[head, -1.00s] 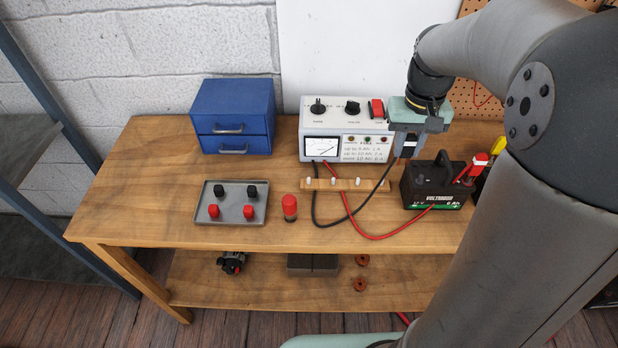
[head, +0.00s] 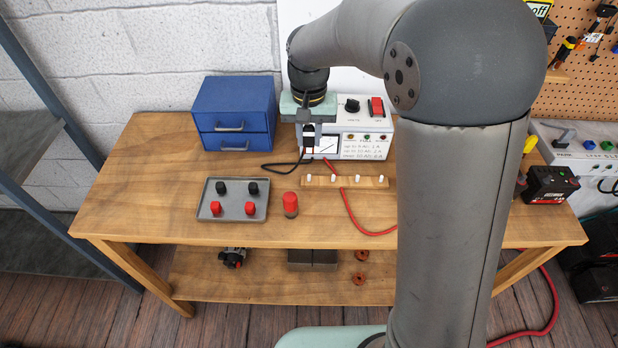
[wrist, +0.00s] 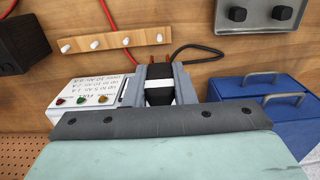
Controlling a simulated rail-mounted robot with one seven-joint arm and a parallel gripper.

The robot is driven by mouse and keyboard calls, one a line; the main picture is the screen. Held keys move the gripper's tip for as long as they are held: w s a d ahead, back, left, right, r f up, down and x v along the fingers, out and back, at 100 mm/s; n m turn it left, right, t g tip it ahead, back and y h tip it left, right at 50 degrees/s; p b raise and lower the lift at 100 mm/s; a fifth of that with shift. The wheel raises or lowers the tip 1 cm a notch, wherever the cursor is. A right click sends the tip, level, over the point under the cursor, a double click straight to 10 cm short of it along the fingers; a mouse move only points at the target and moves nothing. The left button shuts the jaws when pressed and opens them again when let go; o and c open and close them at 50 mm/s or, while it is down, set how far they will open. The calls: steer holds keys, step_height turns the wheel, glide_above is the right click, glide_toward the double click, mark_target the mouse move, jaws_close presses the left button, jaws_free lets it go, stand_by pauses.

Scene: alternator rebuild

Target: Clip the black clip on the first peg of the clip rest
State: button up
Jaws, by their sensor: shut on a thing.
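The clip rest (head: 345,182) is a wooden bar with several white pegs, lying in front of the charger. It also shows at the upper left of the wrist view (wrist: 115,42). My gripper (head: 308,152) is shut on the black clip (wrist: 159,92), which has a white band across it. I hold the clip in front of the charger's meter, above and behind the left end of the clip rest, apart from the pegs. The first peg (head: 307,177) at that left end looks empty. The black lead (head: 279,166) loops left from the clip.
The charger (head: 362,143) stands behind the rest. A blue drawer box (head: 234,105) is at left. A grey tray (head: 233,211) with red and black caps and a red cylinder (head: 290,205) lie in front. A red lead (head: 355,217) runs right behind my arm.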

step_height(320, 180, down, 7)
steer(key=b, duration=0.3)
steer(key=shift+f+b, duration=0.15)
steer(key=shift+b, duration=0.25)
steer(key=shift+f+b, duration=0.8)
steer(key=shift+f, duration=0.4)
steer(key=o, duration=0.8)
steer(key=shift+r, duration=0.15)
step_height(320, 180, up, 8)
steer(key=p, duration=0.6)
steer(key=shift+r, duration=0.25)
steer(key=shift+f, duration=0.1)
